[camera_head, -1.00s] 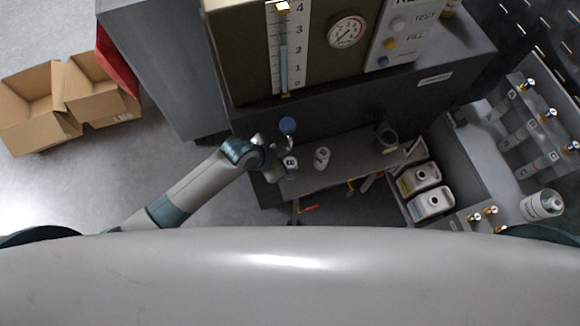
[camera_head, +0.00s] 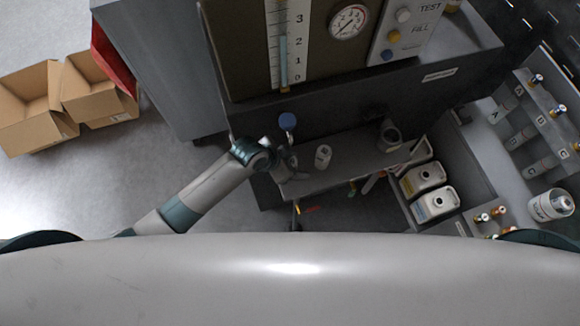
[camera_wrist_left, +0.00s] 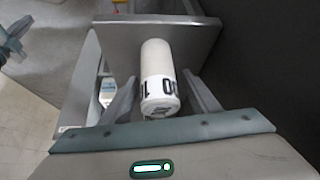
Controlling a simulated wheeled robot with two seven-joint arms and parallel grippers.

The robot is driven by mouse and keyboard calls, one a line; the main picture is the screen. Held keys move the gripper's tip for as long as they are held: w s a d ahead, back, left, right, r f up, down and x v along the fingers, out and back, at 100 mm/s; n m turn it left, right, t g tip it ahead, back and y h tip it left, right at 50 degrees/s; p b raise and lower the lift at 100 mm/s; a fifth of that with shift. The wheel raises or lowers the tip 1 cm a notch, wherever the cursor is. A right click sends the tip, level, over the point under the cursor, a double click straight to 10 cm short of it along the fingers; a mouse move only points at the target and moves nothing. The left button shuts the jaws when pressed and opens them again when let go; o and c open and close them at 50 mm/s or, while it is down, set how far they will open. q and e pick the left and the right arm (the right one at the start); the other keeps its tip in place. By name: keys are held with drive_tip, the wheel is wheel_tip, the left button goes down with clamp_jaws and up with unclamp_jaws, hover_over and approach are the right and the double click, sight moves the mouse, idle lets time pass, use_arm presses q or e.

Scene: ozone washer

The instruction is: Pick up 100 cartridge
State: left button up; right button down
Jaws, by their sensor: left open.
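The cartridge (camera_head: 322,156), a small white cylinder with dark print, stands on the grey shelf below the machine. In the left wrist view the cartridge (camera_wrist_left: 158,75) shows black digits that read partly as "10" and "0". My left gripper (camera_head: 288,163) is just left of it in the head view, with a small gap. In the left wrist view my left gripper (camera_wrist_left: 163,97) is open, with one finger to each side of the cartridge's line. I cannot tell whether either finger touches it. My right gripper is not in view.
The machine with a gauge (camera_head: 348,22) rises behind the shelf (camera_head: 345,172). A blue knob (camera_head: 287,120) is close above my left gripper. A dark cup-like holder (camera_head: 390,135) is at the shelf's right. White bottles (camera_head: 436,204) stand in a bin beyond. Cardboard boxes (camera_head: 30,110) lie far left.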

use_arm(q)
drive_tip(key=shift+c, duration=0.4)
drive_tip(key=c, duration=1.1)
drive_tip(key=shift+b, duration=0.6)
drive_tip(key=shift+s+a+r+b, duration=0.1)
drive_tip(key=shift+s+a+b, duration=1.2)
drive_tip(key=shift+a, duration=1.3)
drive_tip(key=shift+s+a+f+b, duration=0.1)
drive_tip(key=shift+s+a+b, duration=0.75)
drive_tip(key=shift+s+a, duration=1.3)
drive_tip(key=shift+s+a+r+b, duration=0.1)
drive_tip(key=shift+s+a+b, duration=0.95)
drive_tip(key=shift+a, duration=2.05)
drive_tip(key=shift+w, duration=0.15)
